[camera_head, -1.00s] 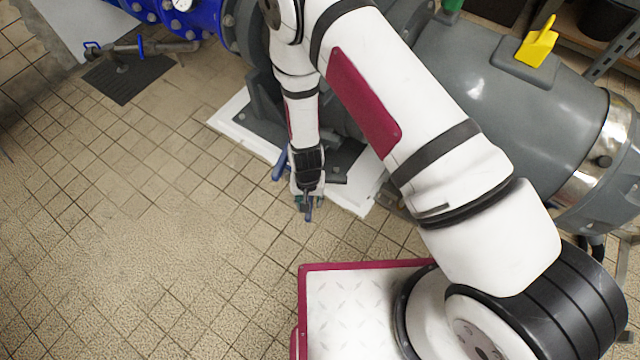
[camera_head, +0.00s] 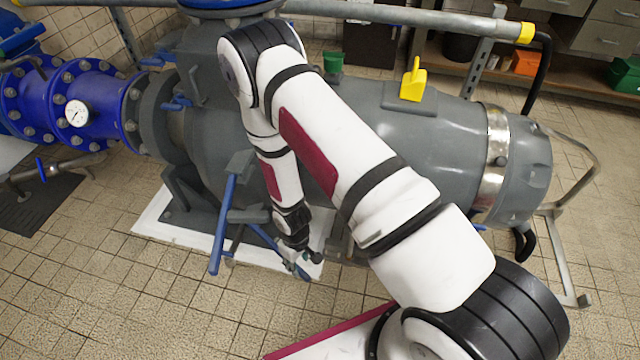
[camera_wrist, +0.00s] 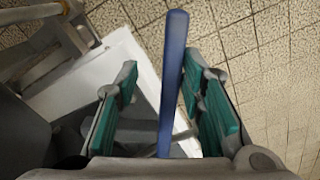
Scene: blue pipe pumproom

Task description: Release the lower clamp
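The clamps on the grey machine have long blue handles. An upper blue handle (camera_head: 222,225) hangs left of my arm, and a lower blue handle (camera_head: 264,237) slants down to the right towards my gripper. My gripper (camera_head: 298,262) is low beside the machine, above its white base plate. In the wrist view my gripper (camera_wrist: 160,85) has its green-padded fingers wide apart. A blue handle (camera_wrist: 172,85) lies lengthwise between them, nearer the right finger. I cannot tell whether it touches that finger. The clamp's body is mostly hidden by my arm.
The grey machine (camera_head: 440,145) fills the middle, with a yellow part (camera_head: 413,80) on top. A blue flanged pipe with a gauge (camera_head: 77,113) is at left. A grey tubular frame (camera_head: 562,245) stands at right. The tiled floor (camera_head: 130,290) in front is clear.

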